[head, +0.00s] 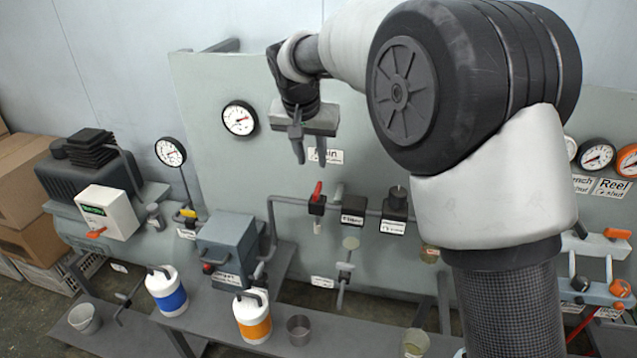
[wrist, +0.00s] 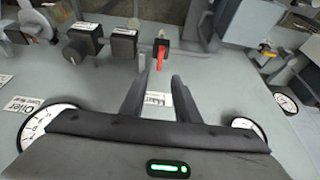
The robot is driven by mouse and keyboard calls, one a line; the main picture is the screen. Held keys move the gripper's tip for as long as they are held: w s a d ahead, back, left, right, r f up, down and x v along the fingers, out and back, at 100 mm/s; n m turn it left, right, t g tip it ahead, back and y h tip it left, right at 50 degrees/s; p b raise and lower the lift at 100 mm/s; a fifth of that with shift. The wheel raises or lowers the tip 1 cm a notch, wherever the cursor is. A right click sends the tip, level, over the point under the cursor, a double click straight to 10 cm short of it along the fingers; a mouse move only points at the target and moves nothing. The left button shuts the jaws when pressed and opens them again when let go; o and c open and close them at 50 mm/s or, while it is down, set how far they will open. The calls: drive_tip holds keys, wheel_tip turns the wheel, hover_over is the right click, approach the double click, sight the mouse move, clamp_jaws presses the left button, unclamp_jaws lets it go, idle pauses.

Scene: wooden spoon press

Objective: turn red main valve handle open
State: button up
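The red main valve handle (head: 317,190) stands upright on its dark valve block (head: 316,207) in the pipe on the grey panel. In the wrist view the red handle (wrist: 161,53) shows beyond the fingertips, roughly midway between them. My gripper (head: 310,160) is open and empty, with its fingers pointing down, above the handle and apart from it. In the wrist view my gripper (wrist: 155,80) shows its two fingers spread. A white "Main" label (head: 326,156) sits on the panel behind the fingers and is partly covered by them.
The grey pipe (head: 290,201) runs sideways along the panel, with a labelled filter block (head: 353,210) right of the valve. A gauge (head: 239,118) is at the upper left of the panel. A grey box (head: 226,246) and orange-banded bottle (head: 253,318) stand below left.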

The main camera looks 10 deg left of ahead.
sight(317, 188)
drive_tip(key=x, duration=1.2)
drive_tip(key=shift+w+f+p, duration=0.1)
drive_tip(key=shift+f+p, duration=0.3)
clamp_jaws()
